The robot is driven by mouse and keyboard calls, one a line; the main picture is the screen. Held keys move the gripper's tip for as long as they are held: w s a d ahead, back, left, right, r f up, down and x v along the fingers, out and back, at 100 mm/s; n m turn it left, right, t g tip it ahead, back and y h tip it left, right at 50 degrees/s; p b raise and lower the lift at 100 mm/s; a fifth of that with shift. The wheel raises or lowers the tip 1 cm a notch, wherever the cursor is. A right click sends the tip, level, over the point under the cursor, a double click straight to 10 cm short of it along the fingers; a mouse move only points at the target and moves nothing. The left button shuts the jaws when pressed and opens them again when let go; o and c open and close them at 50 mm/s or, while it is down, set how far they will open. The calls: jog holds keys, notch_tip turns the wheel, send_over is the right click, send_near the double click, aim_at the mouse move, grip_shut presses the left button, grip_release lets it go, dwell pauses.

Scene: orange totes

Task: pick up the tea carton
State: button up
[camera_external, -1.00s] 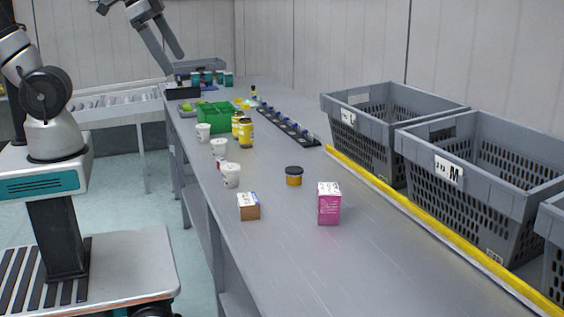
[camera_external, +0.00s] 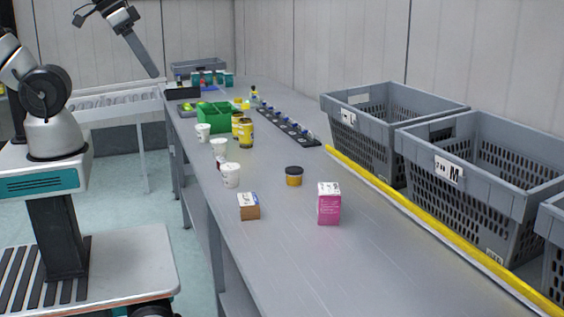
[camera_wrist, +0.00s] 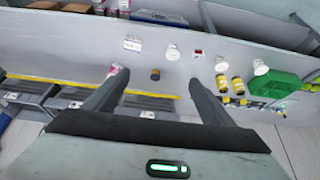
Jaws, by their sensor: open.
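A pink carton with a white printed top (camera_external: 329,205) stands upright on the grey bench; its label is too small to read, but it looks like the tea carton. In the wrist view the pink carton (camera_wrist: 114,69) is partly hidden by the left finger's tip. A small brown box with a white top (camera_external: 249,207) stands to its left. My gripper (camera_external: 142,55) is high at the top left of the external view, far from the carton. The wrist view shows my gripper (camera_wrist: 158,78) with its fingers wide apart and nothing between them.
A black-lidded amber jar (camera_external: 294,176) stands just behind the carton. White tubs (camera_external: 231,176), yellow jars (camera_external: 246,133) and a green bin (camera_external: 214,117) are farther back. Grey crates (camera_external: 475,185) stand right of a yellow rail (camera_external: 420,217). The bench front is clear.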

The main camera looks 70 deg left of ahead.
jog(key=w+d+m, duration=0.1)
jog(key=w+d, duration=0.2)
jog(key=w, duration=0.7)
jog(key=m+g+h+b, duration=0.1)
jog(key=m+h+b, duration=0.1)
jog(key=m+b, duration=0.1)
send_over(327, 188)
jog(key=s+a, duration=0.2)
jog(key=s, duration=0.4)
notch_tip(327, 188, down, 15)
jog(key=shift+g, duration=0.3)
jog(key=p+x, duration=0.1)
jog(key=x, duration=1)
jog(key=shift+w+a+f, duration=0.15)
jog(key=shift+w+f, duration=0.05)
jog(key=shift+f, duration=0.15)
jog(key=shift+a+p+x, duration=0.2)
jog(key=shift+p+x, duration=0.45)
jog(key=shift+x, duration=2.45)
jog(key=shift+w, duration=0.1)
jog(key=c, duration=1.3)
